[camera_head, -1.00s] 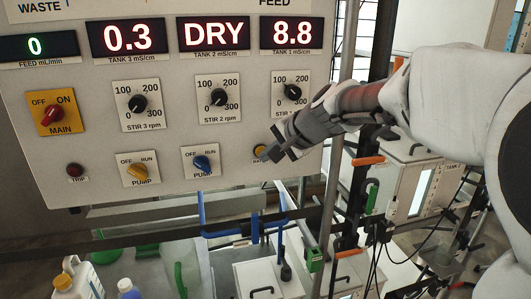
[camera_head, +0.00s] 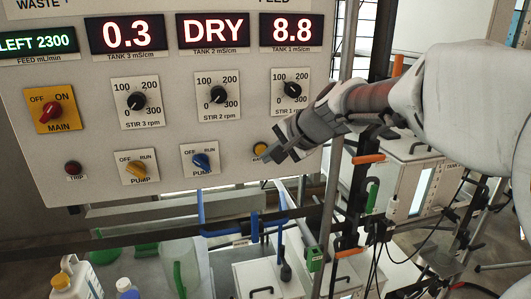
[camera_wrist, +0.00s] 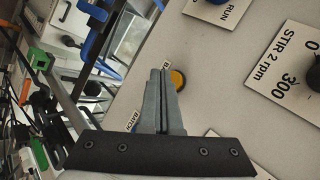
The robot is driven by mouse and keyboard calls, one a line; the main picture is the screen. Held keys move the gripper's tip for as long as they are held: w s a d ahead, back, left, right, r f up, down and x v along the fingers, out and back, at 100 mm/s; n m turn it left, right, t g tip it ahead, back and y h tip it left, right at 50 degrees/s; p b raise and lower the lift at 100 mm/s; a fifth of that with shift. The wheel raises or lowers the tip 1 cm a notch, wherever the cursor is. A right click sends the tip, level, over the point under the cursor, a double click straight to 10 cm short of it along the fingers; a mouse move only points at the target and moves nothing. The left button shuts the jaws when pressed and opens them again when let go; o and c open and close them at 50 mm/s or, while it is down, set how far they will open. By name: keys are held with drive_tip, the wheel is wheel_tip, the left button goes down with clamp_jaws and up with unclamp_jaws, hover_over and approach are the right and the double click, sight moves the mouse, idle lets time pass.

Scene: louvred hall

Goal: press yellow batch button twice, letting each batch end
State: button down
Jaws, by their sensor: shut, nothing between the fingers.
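The yellow batch button (camera_head: 260,149) sits at the lower right of the grey control panel (camera_head: 100,100). In the wrist view the button (camera_wrist: 178,80) shows just beside my fingertips, partly behind them. My gripper (camera_head: 274,160) is shut and empty, with its tips close to the button in the head view. I cannot tell whether the tips touch it. The feed display (camera_head: 38,43) at the panel's upper left reads LEFT 2300 in green.
Red displays read 0.3, DRY and 8.8. The red main switch (camera_head: 51,110), yellow pump knob (camera_head: 136,172) and blue pump knob (camera_head: 202,161) are on the panel. A metal post (camera_head: 334,170) stands at the panel's right edge. Bottles and tanks stand below.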

drive_tip(key=shift+s+d+b, duration=0.25)
drive_tip(key=shift+s+b, duration=0.1)
drive_tip(key=shift+s, duration=0.45)
drive_tip(key=shift+s+d+b, duration=0.2)
drive_tip(key=shift+s+b, duration=0.1)
drive_tip(key=shift+s, duration=0.5)
drive_tip(key=shift+s+d+b, duration=0.25)
drive_tip(key=shift+s+b, duration=0.1)
drive_tip(key=shift+s, duration=0.45)
